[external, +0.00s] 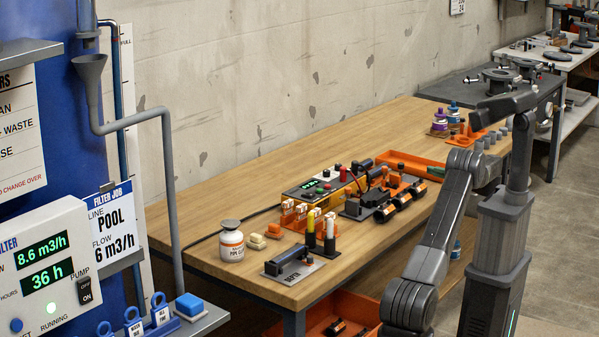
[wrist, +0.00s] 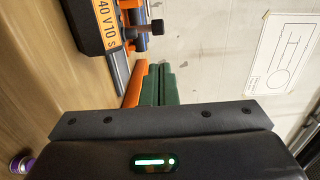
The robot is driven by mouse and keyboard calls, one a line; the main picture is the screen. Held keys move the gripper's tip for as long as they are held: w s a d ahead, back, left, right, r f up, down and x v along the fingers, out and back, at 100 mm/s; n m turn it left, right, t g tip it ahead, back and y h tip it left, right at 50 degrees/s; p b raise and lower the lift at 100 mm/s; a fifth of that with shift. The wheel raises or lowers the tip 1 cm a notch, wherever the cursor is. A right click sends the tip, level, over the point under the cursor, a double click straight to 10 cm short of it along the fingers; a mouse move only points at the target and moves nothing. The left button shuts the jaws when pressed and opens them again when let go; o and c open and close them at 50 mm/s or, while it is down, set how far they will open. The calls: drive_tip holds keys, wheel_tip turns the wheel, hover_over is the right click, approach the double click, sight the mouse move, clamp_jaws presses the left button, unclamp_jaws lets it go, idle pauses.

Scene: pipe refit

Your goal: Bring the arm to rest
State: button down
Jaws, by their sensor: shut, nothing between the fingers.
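My arm (external: 440,225) is bent, rising from its dark shoulder to a raised elbow beside my column. The dark hand with a green light fills the bottom of that view.
A black body with an orange label (wrist: 106,22) lies near the fingers in the wrist view. Floor at right is clear.

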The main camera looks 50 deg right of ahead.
drive_tip(key=w+p, duration=0.1)
drive_tip(key=w, duration=0.2)
drive_tip(key=w+p, duration=0.1)
drive_tip(key=w, duration=0.4)
drive_tip(key=shift+w+d+p, duration=0.3)
drive_tip(key=shift+d+p, duration=0.05)
drive_tip(key=shift+p, duration=0.05)
drive_tip(key=shift+s+d+p, duration=0.1)
drive_tip(key=shift+d+p, duration=0.2)
drive_tip(key=shift+d, duration=0.55)
drive_tip(key=shift+a, duration=0.15)
